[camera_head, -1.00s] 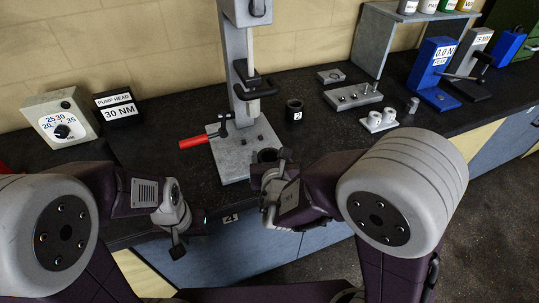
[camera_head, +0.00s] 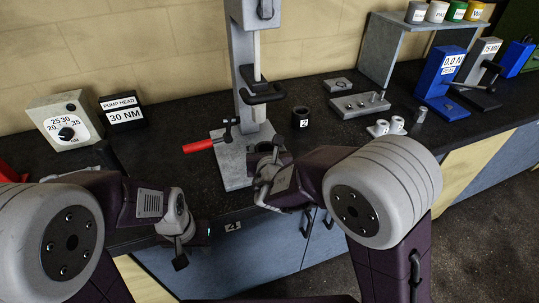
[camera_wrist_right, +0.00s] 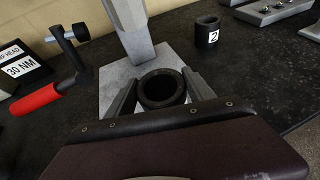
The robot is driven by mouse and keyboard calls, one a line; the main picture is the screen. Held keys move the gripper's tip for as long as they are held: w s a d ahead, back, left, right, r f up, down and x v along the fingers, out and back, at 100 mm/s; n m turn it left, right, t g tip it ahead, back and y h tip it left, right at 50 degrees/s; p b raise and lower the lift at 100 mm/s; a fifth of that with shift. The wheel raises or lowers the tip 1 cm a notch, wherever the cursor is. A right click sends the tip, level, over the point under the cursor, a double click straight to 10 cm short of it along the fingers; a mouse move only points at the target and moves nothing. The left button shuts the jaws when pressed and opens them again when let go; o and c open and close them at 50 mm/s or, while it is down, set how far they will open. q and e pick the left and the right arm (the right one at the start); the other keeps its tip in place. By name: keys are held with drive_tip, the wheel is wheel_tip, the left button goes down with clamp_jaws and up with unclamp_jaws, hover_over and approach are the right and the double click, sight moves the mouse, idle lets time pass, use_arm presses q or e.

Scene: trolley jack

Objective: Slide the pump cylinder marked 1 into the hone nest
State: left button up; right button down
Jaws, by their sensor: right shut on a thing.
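My right gripper (camera_head: 266,168) is shut on a black hollow cylinder (camera_wrist_right: 162,88), with one finger on each side of it. Its open bore faces up; no number shows on it from here. In the head view the cylinder (camera_head: 265,147) is over the front right part of the hone stand's grey base plate (camera_head: 231,167). The nest itself is hidden, and I cannot tell whether the cylinder touches the plate. My left gripper (camera_head: 187,245) hangs empty by the bench's front edge; its opening is unclear.
A red-handled clamp (camera_head: 199,146) sticks out left of the stand's column (camera_head: 243,75). A black cylinder marked 2 (camera_head: 300,117) stands to the right. Grey fixture blocks (camera_head: 360,106) lie further right. The bench left of the stand is mostly clear.

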drive_tip(key=shift+w+a+f, duration=0.1)
drive_tip(key=shift+w+a, duration=0.2)
drive_tip(key=shift+w, duration=0.7)
drive_tip(key=shift+w+a+f, duration=0.1)
drive_tip(key=shift+w+a, duration=0.25)
drive_tip(key=shift+w, duration=0.6)
drive_tip(key=shift+w+a+f, duration=0.1)
drive_tip(key=shift+w+a, duration=0.2)
drive_tip(key=shift+w, duration=0.7)
